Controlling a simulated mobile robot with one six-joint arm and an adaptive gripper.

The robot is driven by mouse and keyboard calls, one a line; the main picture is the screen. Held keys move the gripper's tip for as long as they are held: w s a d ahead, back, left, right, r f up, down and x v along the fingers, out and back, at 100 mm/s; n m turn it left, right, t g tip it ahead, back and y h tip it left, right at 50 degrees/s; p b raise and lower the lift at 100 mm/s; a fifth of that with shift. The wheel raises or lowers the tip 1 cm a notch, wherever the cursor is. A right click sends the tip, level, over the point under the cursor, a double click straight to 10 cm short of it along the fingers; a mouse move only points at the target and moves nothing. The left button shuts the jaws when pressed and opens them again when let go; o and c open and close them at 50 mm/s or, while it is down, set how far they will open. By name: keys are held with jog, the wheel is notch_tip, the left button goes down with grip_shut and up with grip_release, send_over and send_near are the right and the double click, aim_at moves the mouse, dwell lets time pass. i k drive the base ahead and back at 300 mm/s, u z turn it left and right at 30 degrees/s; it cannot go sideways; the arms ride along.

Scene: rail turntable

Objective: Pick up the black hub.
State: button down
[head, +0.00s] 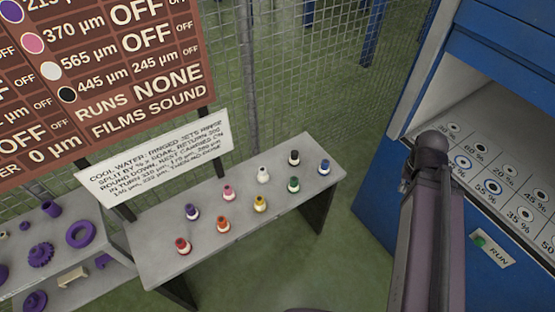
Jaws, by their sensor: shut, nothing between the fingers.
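The black hub (294,158) is a small piece with a black top and a pale lower part. It stands upright on the grey table (155,246), near the far edge at the right end. A blue hub (325,168) stands to its right, a green hub (294,185) just in front of it, and a white hub (263,175) to its left. A part of my arm rises at the right of the picture, well apart from the black hub. My gripper does not show in this view.
More hubs stand on the table, among them a yellow hub (260,203) and a red hub (183,246). A sign board (160,165) and wire mesh stand behind. A blue cabinet (385,185) with a marked panel is at right. A shelf (95,276) of purple parts is at left.

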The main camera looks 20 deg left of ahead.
aim_at(294, 161)
jog(key=u, duration=0.9)
jog(key=k, duration=0.95)
jog(key=z, duration=0.05)
jog(key=i, duration=0.8)
jog(key=u, duration=0.05)
